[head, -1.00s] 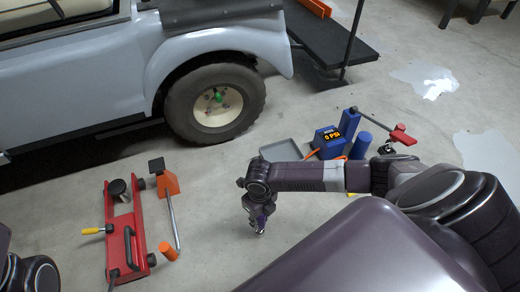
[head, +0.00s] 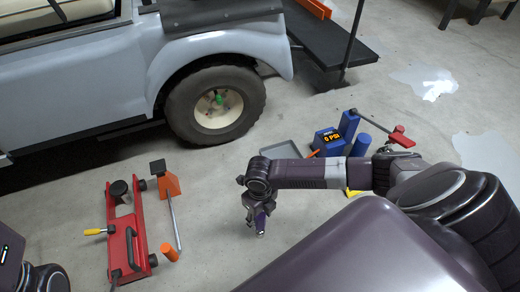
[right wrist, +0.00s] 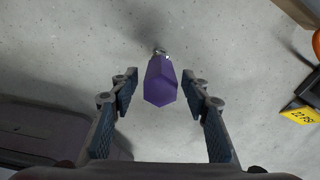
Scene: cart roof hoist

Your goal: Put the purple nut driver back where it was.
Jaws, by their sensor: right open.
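The purple nut driver (right wrist: 160,82) shows in the right wrist view between the two fingers of my right gripper (right wrist: 160,97). Its faceted handle faces the camera and its shiny metal end points to the top of the picture. Gaps show on both sides, so the open fingers do not grip it. In the head view my right gripper (head: 260,229) points down over the bare floor, with a bit of purple at its fingers. Whether the driver touches the floor I cannot tell. My left gripper's fingers are not visible; only part of that arm shows at bottom left.
A red jack (head: 127,240) and an orange stand (head: 168,186) are on the floor at left. A grey tray (head: 281,149), a blue 0 PSI unit (head: 329,141) and blue cylinders (head: 361,145) are behind my right arm. The vehicle's wheel (head: 215,104) is beyond.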

